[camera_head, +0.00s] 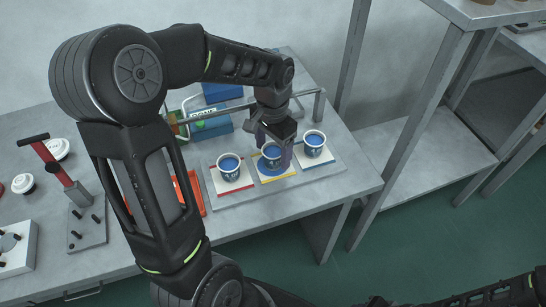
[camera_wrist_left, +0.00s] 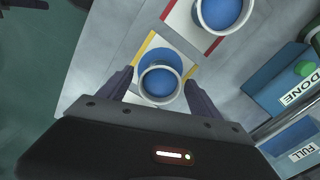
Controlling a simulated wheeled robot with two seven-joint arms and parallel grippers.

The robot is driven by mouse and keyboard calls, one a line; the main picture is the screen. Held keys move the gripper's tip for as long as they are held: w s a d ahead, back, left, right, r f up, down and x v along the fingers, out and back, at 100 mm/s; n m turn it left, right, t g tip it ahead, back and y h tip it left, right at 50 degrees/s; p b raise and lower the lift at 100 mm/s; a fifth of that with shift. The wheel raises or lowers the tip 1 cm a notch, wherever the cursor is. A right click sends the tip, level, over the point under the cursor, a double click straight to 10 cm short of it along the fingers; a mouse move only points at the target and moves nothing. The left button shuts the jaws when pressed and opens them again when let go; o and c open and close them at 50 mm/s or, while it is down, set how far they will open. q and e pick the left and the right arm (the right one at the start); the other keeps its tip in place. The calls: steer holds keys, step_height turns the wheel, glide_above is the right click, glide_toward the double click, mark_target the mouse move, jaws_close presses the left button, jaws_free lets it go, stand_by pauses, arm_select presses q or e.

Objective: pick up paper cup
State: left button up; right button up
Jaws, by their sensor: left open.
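Three white paper cups with blue insides stand upright in a row on a grey board with coloured square pads. The middle cup (camera_head: 271,157) stands on the yellow-edged pad (camera_head: 283,177). The left cup (camera_head: 229,168) is on the red-edged pad, and the right cup (camera_head: 314,145) is on a blue-edged pad. My left gripper (camera_head: 274,147) is open at the middle cup. In the left wrist view the middle cup (camera_wrist_left: 159,84) lies between the spread fingers of my left gripper (camera_wrist_left: 160,78), with gaps showing on both sides. My right gripper does not show.
A blue box labelled DONE (camera_head: 211,123) stands behind the cups, near a metal rail. An orange-red tray (camera_head: 189,192) lies left of the board. A red-handled fixture (camera_head: 68,184) and white lids (camera_head: 57,149) are further left. A metal shelf stands at right.

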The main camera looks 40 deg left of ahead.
arm_select(q)
steer(key=shift+c, duration=0.5)
steer(key=c, duration=1.3)
steer(key=shift+r, duration=0.15)
step_height(320, 180, up, 10)
